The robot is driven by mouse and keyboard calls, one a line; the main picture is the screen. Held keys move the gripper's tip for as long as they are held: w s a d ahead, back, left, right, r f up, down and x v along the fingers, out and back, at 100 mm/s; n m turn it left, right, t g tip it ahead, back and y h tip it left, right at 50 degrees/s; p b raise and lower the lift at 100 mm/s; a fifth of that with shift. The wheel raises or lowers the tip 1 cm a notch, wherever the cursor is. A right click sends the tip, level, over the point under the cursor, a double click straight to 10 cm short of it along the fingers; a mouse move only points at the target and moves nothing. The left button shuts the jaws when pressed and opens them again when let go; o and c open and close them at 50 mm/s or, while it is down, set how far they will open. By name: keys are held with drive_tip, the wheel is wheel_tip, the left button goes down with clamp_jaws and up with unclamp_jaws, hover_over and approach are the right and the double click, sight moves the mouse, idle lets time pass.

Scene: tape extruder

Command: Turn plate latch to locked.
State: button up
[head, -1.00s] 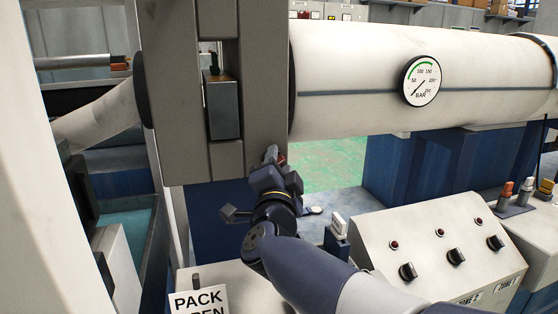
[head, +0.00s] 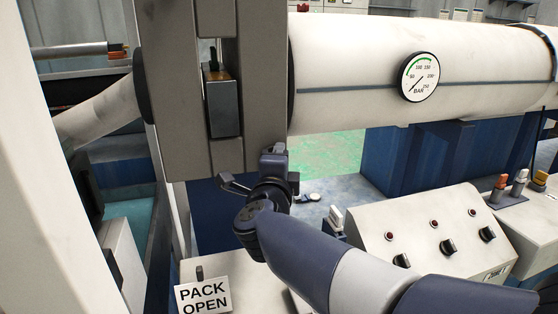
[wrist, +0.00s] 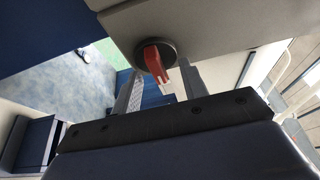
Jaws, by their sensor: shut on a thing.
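The plate latch (wrist: 157,58) is a red lever on a dark round base, on the underside or edge of a grey plate, seen in the wrist view. My gripper (wrist: 160,82) has a finger on either side of the red lever and is shut on it. In the head view my gripper (head: 275,152) is at the lower right edge of the grey plate frame (head: 266,90). The latch is hidden there behind the gripper.
A white barrel (head: 350,70) with a pressure gauge (head: 420,77) runs right from the frame. A control panel with knobs (head: 430,235) stands below right. A "PACK OPEN" sign (head: 203,297) is at the bottom. Green floor shows beyond the gripper.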

idle(0.3)
drive_tip(key=o, duration=0.9)
drive_tip(key=s, duration=0.3)
drive_tip(key=s+p, duration=0.1)
drive_tip(key=s, duration=0.3)
drive_tip(key=s+a, duration=0.1)
drive_tip(key=s, duration=0.2)
drive_tip(key=shift+s+a+p, duration=0.1)
drive_tip(key=shift+s+p, duration=0.25)
drive_tip(key=shift+p, duration=0.05)
drive_tip(key=shift+w, duration=0.1)
drive_tip(key=w, duration=0.3)
drive_tip(key=w+b, duration=0.1)
drive_tip(key=w, duration=0.3)
drive_tip(key=w+d+b, duration=0.1)
drive_tip(key=w, duration=0.2)
drive_tip(key=shift+w+d, duration=0.1)
drive_tip(key=shift+w, duration=0.2)
